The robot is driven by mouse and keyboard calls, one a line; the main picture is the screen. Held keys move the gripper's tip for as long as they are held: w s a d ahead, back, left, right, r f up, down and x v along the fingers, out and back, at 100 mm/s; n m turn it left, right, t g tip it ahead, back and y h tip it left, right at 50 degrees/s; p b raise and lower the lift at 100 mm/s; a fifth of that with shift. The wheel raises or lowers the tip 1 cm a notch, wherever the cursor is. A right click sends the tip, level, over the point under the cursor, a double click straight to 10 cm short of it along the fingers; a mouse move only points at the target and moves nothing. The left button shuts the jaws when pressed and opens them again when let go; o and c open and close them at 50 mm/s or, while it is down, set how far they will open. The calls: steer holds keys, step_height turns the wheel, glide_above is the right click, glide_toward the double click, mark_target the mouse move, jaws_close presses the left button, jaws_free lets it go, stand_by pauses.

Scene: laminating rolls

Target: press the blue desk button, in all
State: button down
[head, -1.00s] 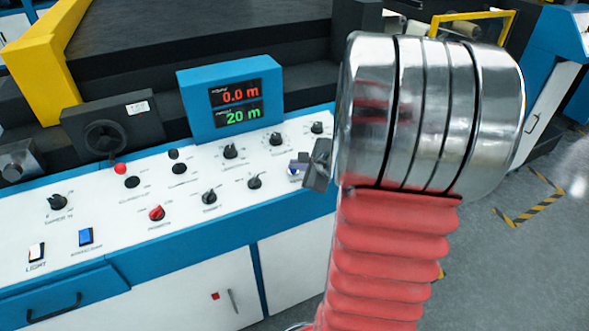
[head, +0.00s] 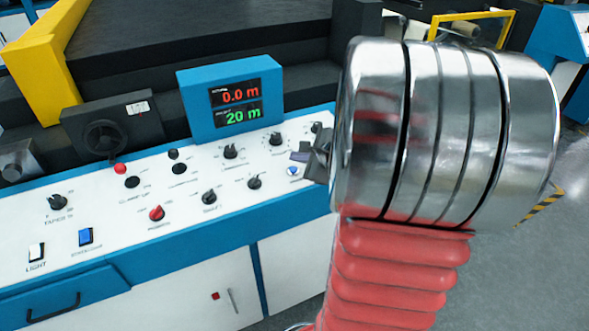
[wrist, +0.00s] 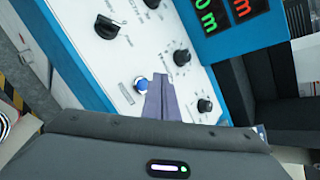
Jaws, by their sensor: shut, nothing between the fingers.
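The blue desk button (head: 293,171) is a small round button in a pale ring, near the right end of the white control panel (head: 185,228). In the wrist view the blue button (wrist: 141,84) shows just left of my fingertips. My gripper (head: 301,157) is shut and empty, its tips just above the button in the head picture. In the wrist view the closed grey fingers of my gripper (wrist: 161,84) overlap the panel beside the button. I cannot tell the height of the tips above the panel.
Black knobs (head: 254,182) and a red knob (head: 157,213) stand on the panel nearby. A blue-framed display (head: 230,97) reads 0.0 m and 20 m behind them. A blue rocker switch (head: 85,236) and a white LIGHT switch (head: 37,252) sit at the left.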

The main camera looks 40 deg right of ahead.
steer(key=r, duration=0.3)
steer(key=shift+s+a, duration=0.1)
steer(key=shift+s, duration=0.15)
stand_by(0.8)
steer(key=s+a+f+n, duration=0.1)
steer(key=s+a+f+n+g+y, duration=0.1)
steer(key=a+n, duration=0.1)
steer(key=a+f+n+g+y, duration=0.1)
steer(key=a+n, duration=0.1)
steer(key=shift+s+a, duration=0.15)
steer(key=shift+s, duration=0.25)
steer(key=s+a+r+n+g, duration=0.1)
steer(key=s+a+r+n, duration=0.1)
steer(key=s+a+n, duration=0.2)
steer(key=s+a+r+n+g, duration=0.1)
steer(key=s+a+r+n, duration=0.2)
steer(key=a+n, duration=0.8)
steer(key=s+a+r+n+g, duration=0.1)
steer(key=s+a+n, duration=0.4)
steer(key=a, duration=0.5)
steer(key=r+n, duration=0.1)
steer(key=n, duration=0.1)
steer(key=shift+a+r+n+g+h, duration=0.15)
steer(key=shift+a+n+g+h, duration=0.15)
steer(key=shift+a+n+h, duration=0.1)
